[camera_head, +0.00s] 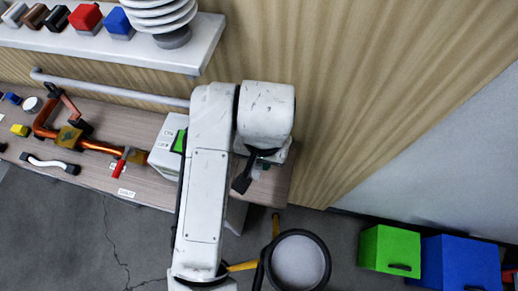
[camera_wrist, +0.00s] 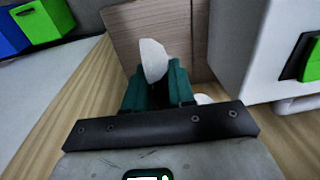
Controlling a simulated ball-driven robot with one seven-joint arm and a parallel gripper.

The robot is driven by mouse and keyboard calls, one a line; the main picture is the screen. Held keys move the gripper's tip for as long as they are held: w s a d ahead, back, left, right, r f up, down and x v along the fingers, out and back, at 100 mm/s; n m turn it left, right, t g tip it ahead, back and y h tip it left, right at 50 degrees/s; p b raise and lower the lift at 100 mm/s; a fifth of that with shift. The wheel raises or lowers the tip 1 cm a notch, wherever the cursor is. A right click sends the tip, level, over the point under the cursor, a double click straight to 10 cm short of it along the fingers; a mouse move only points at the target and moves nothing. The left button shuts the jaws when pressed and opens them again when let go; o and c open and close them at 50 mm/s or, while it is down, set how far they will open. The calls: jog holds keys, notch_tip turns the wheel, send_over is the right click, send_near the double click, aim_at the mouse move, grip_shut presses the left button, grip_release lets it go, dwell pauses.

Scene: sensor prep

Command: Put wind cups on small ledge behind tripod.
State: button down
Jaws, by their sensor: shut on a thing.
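In the wrist view my gripper (camera_wrist: 158,82) has teal fingers closed around a white, curved piece, which looks like part of the wind cups (camera_wrist: 153,58). Another small white bit (camera_wrist: 204,99) shows at the right of the fingers; I cannot tell whether it is the same object. In the head view my arm hides most of the gripper and its load, over the right end of the bench. I cannot pick out the tripod surely; a round, black-rimmed thing with yellow bars (camera_head: 298,262) stands at the bottom. I cannot identify the small ledge.
A bench (camera_head: 265,185) carries a white box (camera_head: 167,140) with a green part, close beside my gripper, and an orange pipe assembly (camera_head: 100,146). A white shelf (camera_head: 120,48) holds coloured blocks and a stack of white discs. Green (camera_head: 390,247) and blue (camera_head: 460,263) bins stand right.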

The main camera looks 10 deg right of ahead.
jog(key=shift+f+b, duration=2.75)
jog(key=shift+f, duration=0.95)
jog(key=shift+f+b, duration=0.5)
jog(key=shift+f, duration=0.05)
jog(key=c, duration=0.9)
grip_release()
jog(key=shift+o, duration=0.6)
jog(key=o, duration=0.4)
jog(key=shift+r+p, duration=2.75)
jog(key=shift+r, duration=0.75)
